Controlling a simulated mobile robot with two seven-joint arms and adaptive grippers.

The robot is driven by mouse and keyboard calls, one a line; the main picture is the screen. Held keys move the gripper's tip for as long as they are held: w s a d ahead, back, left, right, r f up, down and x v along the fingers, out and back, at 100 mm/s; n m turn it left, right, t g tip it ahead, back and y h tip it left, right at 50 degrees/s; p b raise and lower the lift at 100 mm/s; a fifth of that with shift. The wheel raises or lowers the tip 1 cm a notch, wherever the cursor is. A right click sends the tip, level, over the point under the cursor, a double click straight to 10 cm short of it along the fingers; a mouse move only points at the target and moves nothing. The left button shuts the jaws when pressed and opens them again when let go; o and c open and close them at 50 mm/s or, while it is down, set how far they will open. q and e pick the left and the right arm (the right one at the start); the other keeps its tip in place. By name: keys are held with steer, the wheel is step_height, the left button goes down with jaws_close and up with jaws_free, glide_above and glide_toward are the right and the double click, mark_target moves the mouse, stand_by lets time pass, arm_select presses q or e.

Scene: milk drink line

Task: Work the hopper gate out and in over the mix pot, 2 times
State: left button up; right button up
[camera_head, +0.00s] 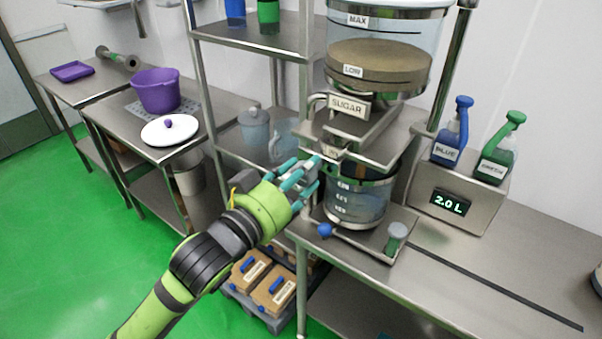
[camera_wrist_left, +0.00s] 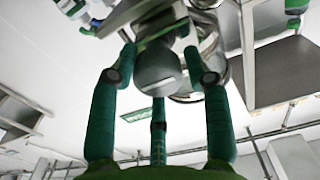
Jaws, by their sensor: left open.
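The clear sugar hopper (camera_head: 380,65), with brown contents and a SUGAR tag, stands above the steel bench. The hopper gate (camera_head: 333,152) shows its front end under the hopper outlet. The clear mix pot (camera_head: 356,203), with level marks, stands directly below on a steel base. My left gripper (camera_head: 312,174) is at the front left of the gate end, with its teal fingers open. In the left wrist view, a rounded grey handle end (camera_wrist_left: 158,70) lies between the open fingers; contact with them cannot be told. My right gripper is not in view.
A box with a 2.0 L display (camera_head: 451,203) holds a blue spray bottle (camera_head: 453,131) and a green one (camera_head: 500,148) at the right. A steel shelf rack (camera_head: 262,40) stands behind my left arm. The right bench top is mostly clear.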

arm_select(q)
steer(key=shift+o, duration=0.4)
steer(key=shift+r, duration=0.35)
steer(key=shift+w+f, duration=0.15)
steer(key=shift+s+a+f, duration=0.1)
steer(key=shift+s, duration=0.15)
steer(key=v, duration=0.7)
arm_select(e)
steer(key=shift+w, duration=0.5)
